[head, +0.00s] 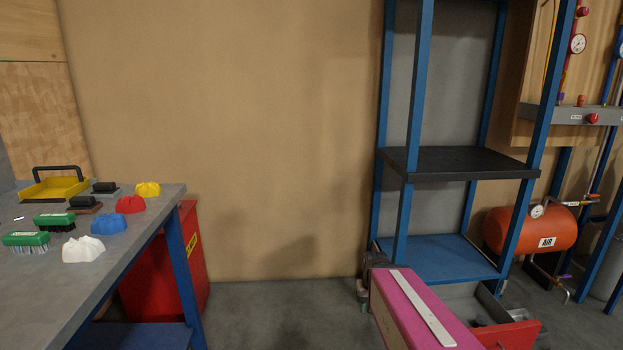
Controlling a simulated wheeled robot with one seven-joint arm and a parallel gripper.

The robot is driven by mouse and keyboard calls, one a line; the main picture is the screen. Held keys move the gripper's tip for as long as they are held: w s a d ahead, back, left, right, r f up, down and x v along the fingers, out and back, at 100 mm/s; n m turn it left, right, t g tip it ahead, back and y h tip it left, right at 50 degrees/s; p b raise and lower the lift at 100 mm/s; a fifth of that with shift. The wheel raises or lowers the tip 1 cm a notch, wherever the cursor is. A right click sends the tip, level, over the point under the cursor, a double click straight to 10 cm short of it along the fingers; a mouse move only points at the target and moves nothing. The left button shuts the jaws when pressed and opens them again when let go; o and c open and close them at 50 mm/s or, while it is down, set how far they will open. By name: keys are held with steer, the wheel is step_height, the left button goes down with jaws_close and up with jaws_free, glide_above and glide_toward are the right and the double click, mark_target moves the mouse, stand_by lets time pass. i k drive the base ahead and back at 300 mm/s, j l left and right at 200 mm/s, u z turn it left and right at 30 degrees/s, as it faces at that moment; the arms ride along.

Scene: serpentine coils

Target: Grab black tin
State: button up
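I cannot pick out a tin for certain. Two small black objects lie on the grey workbench (40,290) at the left: one (104,187) near the yellow tray, and one (82,202) on a brown base closer to me. They are too small to tell whether either is a tin. My gripper is not in view.
The bench also holds a yellow tray (55,189), green brushes (54,221) and coloured lumps (130,204). A red cabinet (194,265) stands beside it. A blue-framed shelf (455,161) and pink-topped box (400,305) stand right. Floor (285,310) between is clear.

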mark_target(480, 321)
steer(key=k+j+z, duration=0.1)
steer(key=z, duration=1.25)
